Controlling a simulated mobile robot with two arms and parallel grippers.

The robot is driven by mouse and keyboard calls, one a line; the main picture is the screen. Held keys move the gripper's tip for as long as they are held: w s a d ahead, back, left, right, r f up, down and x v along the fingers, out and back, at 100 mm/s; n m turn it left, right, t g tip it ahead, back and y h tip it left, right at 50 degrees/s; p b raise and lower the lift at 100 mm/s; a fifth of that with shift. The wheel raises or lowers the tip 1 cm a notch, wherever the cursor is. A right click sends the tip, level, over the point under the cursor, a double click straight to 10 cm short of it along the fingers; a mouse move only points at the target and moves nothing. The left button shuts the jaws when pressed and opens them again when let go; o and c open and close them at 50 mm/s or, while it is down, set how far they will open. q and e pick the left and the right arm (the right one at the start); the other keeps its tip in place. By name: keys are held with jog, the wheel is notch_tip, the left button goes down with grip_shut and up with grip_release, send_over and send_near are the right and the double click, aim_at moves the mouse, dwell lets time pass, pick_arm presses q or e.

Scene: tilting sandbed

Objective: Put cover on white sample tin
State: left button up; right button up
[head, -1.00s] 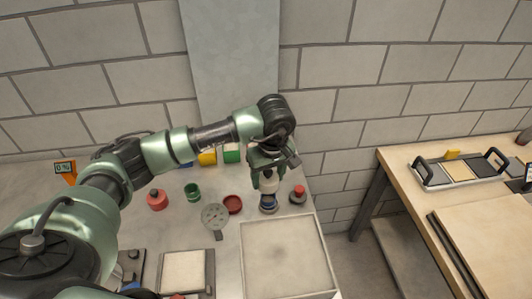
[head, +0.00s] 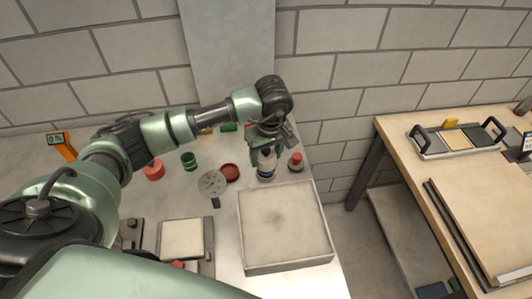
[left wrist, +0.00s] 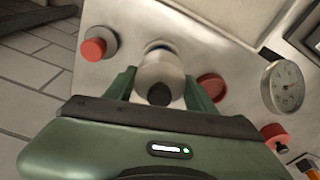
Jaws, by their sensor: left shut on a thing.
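My left gripper (head: 266,152) is shut on a pale round piece with a dark knob, which also shows between the fingers in the left wrist view (left wrist: 160,75). It is above the table, upright as far as I can see. Directly under it is a tin with a dark bluish rim (head: 266,178), mostly hidden by the held piece; its rim shows just beyond in the left wrist view (left wrist: 158,46). I cannot tell whether the held piece touches the tin. My right gripper is not in view.
A grey tin with a red knob (head: 296,162) stands close right of the gripper. A red dish (head: 230,173), a round dial (head: 211,184), a green tin (head: 189,161) and a red tin (head: 153,170) lie left. A large square sandbed tray (head: 285,262) is in front.

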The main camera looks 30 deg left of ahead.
aim_at(268, 152)
pick_arm(q)
jog(key=shift+f+b, duration=0.15)
jog(key=shift+b, duration=0.3)
dwell(0.3)
jog(key=shift+f+b, duration=0.7)
jog(key=shift+b, duration=0.05)
dwell(0.6)
jog(key=shift+f+b, duration=0.9)
jog(key=shift+b, duration=0.1)
dwell(0.4)
jog(key=o, duration=1.4)
jog(key=shift+r, duration=0.15)
jog(key=r, duration=0.2)
jog(key=r+b, duration=0.1)
jog(key=r, duration=0.1)
jog(key=r+b, duration=0.1)
jog(key=r, duration=0.1)
jog(key=shift+s+d, duration=0.25)
jog(key=shift+d, duration=0.15)
jog(key=shift+s+r, duration=0.1)
jog(key=shift+r, duration=0.65)
